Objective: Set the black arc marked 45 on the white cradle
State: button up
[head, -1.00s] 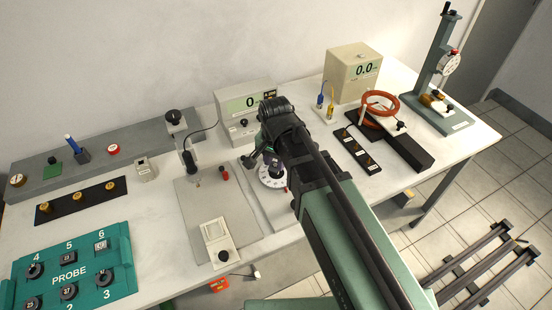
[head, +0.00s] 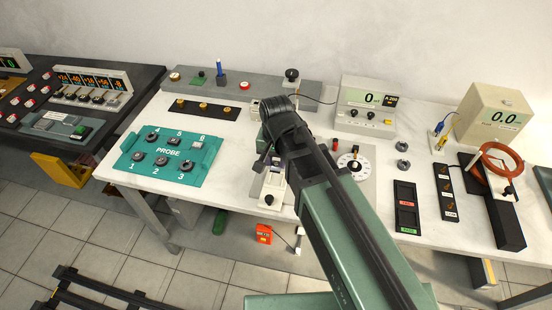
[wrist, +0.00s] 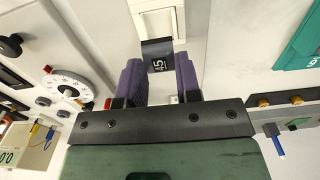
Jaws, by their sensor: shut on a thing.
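In the wrist view my gripper (wrist: 159,72) has two purple-padded fingers shut on the black arc marked 45 (wrist: 158,54). The arc's white "45" label faces the camera and reads sideways. A white piece that looks like the cradle (wrist: 157,18) lies just beyond the arc, partly cut off by the top edge. Whether the arc touches it I cannot tell. In the head view the white cradle (head: 271,190) shows beside my arm on the grey plate, partly covered. My arm hides the held arc there.
A white dial (head: 352,163) and the gauss-type display box (head: 365,108) stand right of my arm. The teal PROBE tray (head: 167,155) lies to the left. A red coil (head: 500,160) and black trays (head: 405,205) are farther right.

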aim_at(276, 180)
jog(key=shift+f, duration=0.1)
notch_tip(276, 180, down, 6)
jog(key=b, duration=0.5)
jog(key=shift+r+b, duration=0.25)
jog(key=shift+b, duration=0.1)
jog(key=shift+f, duration=0.15)
dwell(0.4)
jog(key=o, duration=0.9)
jog(key=c, duration=0.5)
notch_tip(276, 180, up, 5)
jog(key=p, duration=0.4)
jog(key=shift+f, duration=0.15)
